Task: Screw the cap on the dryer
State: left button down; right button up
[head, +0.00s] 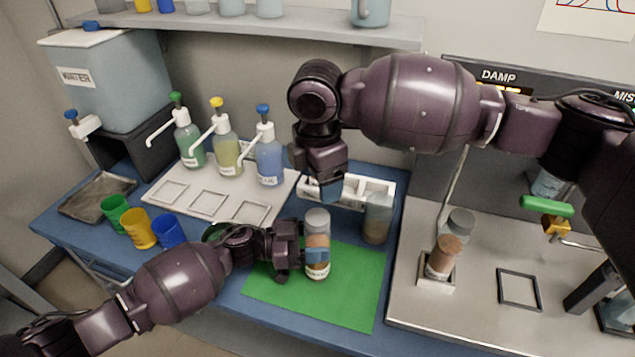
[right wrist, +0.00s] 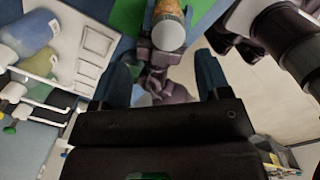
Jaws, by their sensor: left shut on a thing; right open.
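A clear cylinder with brown grains (head: 317,243), which I take to be the dryer, stands upright over the green mat. My left gripper (head: 316,256) is shut around its lower middle. Its top is pale grey and round; in the right wrist view this grey disc (right wrist: 168,36), seemingly the cap, covers the end of the brown-filled body (right wrist: 168,10). I cannot tell how tightly it sits. My right gripper (head: 331,190) is open and empty, above and behind the cylinder. Its two blue fingers are apart in the right wrist view (right wrist: 160,85), with the disc beyond them.
A white rack (head: 352,183) with another clear jar (head: 377,218) stands behind the green mat (head: 262,288). Pump bottles (head: 226,152) and coloured cups (head: 140,229) are at left. At right, a metal bench (head: 470,300) holds a brown-filled tube (head: 444,258). The mat's front is clear.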

aim_at(318, 217)
jog(key=n, duration=0.1)
jog(key=s+n, duration=0.1)
jog(key=n, duration=0.1)
jog(key=shift+a+f, duration=0.15)
jog(key=shift+f, duration=0.05)
jog(key=shift+n, duration=0.8)
jog(key=shift+f, duration=4)
jog(key=c, duration=1)
